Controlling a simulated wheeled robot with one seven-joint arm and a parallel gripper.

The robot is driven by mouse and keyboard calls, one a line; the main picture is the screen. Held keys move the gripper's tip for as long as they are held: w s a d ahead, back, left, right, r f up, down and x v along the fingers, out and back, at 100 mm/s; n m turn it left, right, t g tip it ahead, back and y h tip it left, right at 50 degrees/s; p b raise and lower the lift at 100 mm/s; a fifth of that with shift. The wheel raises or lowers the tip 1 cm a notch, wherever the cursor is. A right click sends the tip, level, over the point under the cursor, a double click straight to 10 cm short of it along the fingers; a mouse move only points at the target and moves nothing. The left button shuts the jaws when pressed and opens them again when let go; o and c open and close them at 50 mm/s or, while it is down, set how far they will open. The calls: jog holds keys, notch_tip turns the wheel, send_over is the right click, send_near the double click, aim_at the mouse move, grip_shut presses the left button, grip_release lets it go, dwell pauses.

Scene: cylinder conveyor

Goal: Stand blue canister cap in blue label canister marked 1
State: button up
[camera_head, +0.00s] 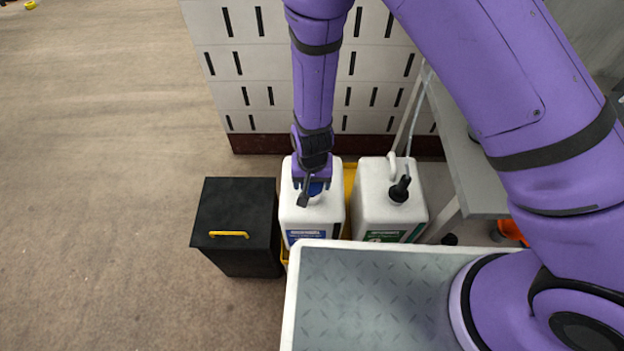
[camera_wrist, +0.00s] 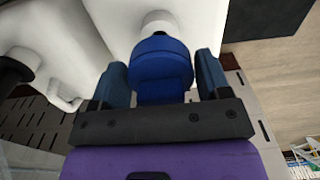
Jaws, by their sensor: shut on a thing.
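In the head view the cap (camera_head: 316,189) shows only partly under my gripper (camera_head: 311,186), over the top of the canister. A white round part stands just beyond the cap in the wrist view. I cannot tell whether cap and canister touch.
A second white canister with a green label (camera_head: 389,215) and black spout (camera_head: 400,190) stands close on the right. A black bin (camera_head: 235,210) with a yellow handle is at left. A slotted wall is behind, a grey shelf (camera_head: 468,180) at right. Open floor lies left.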

jog(key=shift+s, duration=0.1)
jog(key=shift+f, duration=2.3)
jog(key=shift+f, duration=0.15)
jog(key=shift+f, duration=0.3)
jog(key=shift+f, duration=0.2)
jog(key=o, duration=1.1)
jog(key=shift+c, duration=0.2)
jog(key=shift+r, duration=0.1)
